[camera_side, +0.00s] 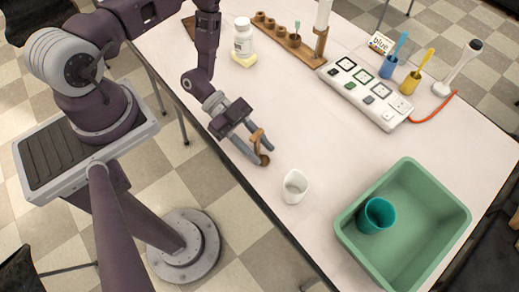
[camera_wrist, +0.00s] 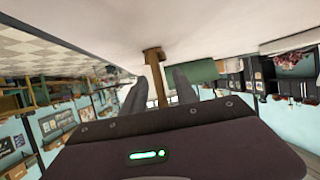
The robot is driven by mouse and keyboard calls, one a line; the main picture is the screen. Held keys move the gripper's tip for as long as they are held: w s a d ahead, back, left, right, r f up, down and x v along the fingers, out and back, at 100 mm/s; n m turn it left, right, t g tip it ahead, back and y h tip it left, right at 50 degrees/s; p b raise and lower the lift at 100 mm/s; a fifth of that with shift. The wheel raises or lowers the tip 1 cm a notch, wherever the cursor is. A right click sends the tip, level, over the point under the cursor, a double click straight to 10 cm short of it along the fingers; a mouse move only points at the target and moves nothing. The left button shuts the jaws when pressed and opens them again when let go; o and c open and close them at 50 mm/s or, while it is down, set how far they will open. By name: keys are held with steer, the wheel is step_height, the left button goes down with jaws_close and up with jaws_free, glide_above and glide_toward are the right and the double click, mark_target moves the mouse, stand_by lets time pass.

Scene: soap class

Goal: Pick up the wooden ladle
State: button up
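The wooden ladle (camera_side: 258,136) is small and brown and stands roughly upright near the table's front edge, left of the white cup. In the wrist view the ladle (camera_wrist: 155,72) lies between the two fingers, with its wider end toward the table surface. My gripper (camera_side: 263,153) reaches low over the table with its fingers on either side of the ladle. In the wrist view my gripper (camera_wrist: 160,76) looks open, with a gap between the ladle and the right finger. Part of the ladle is hidden behind a finger in the side view.
A green bin (camera_side: 455,213) with a teal cup (camera_side: 376,215) is at the right. A white power strip (camera_side: 364,93), white bottle (camera_side: 243,40) and wooden rack (camera_side: 290,40) stand farther back. The middle table is clear.

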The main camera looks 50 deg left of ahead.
jaws_close()
